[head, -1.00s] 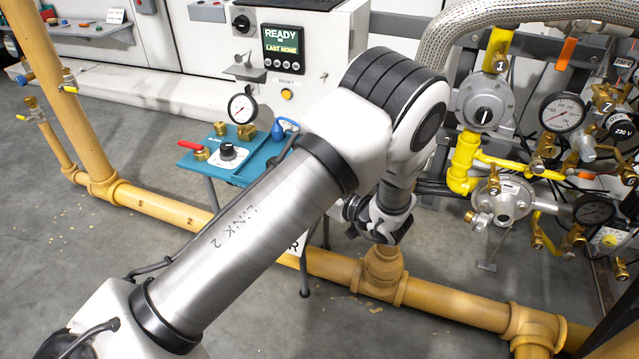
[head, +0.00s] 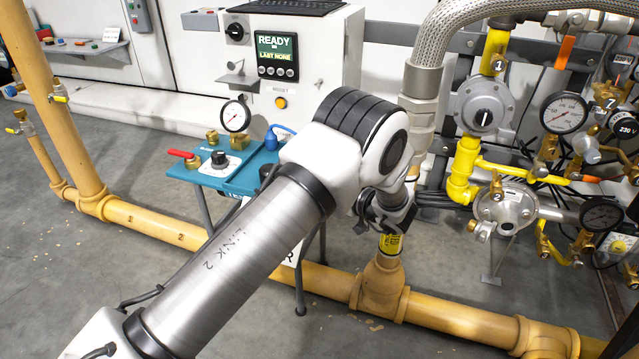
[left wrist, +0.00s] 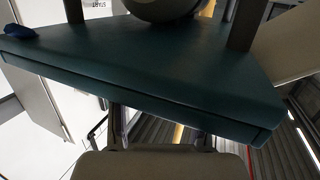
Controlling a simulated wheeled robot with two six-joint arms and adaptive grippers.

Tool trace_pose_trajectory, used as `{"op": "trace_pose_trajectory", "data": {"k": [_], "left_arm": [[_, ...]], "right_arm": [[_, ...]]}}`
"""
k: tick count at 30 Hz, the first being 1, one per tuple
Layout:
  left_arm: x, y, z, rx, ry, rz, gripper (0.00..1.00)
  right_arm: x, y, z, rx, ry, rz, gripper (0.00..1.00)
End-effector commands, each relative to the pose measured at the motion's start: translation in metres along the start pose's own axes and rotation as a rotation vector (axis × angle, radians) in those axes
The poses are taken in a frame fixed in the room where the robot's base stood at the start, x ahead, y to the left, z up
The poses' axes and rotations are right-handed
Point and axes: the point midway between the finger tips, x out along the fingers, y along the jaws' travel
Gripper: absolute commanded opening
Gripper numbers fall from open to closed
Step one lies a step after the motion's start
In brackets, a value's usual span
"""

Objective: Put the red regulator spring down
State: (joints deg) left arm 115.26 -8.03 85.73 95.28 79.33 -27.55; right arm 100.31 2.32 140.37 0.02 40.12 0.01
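I cannot make out the red regulator spring in either view. My left arm crosses the middle of the head view, and its elbow and wrist hide part of the teal bench and the floor behind it. My right gripper is in neither view.
The teal bench (head: 215,180) carries a gauge (head: 235,115), a red-handled valve (head: 184,154) and a blue item (head: 272,138). A yellow floor pipe (head: 455,315) runs below. Regulators, including one marked 1 (head: 484,106), and gauges crowd the right. A panel reads READY (head: 277,55).

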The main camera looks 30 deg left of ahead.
Motion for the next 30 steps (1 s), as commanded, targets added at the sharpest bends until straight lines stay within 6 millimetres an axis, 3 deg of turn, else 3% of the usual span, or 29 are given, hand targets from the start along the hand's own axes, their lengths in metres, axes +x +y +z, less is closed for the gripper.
{"op": "trace_pose_trajectory", "data": {"k": [11, 24, 30], "left_arm": [[-0.004, 0.001, -0.005, 0.000, 0.001, 0.002, 0.54], [-0.105, 0.001, -0.008, 0.000, 0.001, 0.003, 0.54], [-0.121, 0.000, -0.003, 0.000, 0.000, 0.000, 0.54]], "right_arm": [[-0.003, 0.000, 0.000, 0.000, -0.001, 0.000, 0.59], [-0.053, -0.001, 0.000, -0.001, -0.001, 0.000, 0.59], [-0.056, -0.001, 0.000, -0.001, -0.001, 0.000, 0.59]]}}
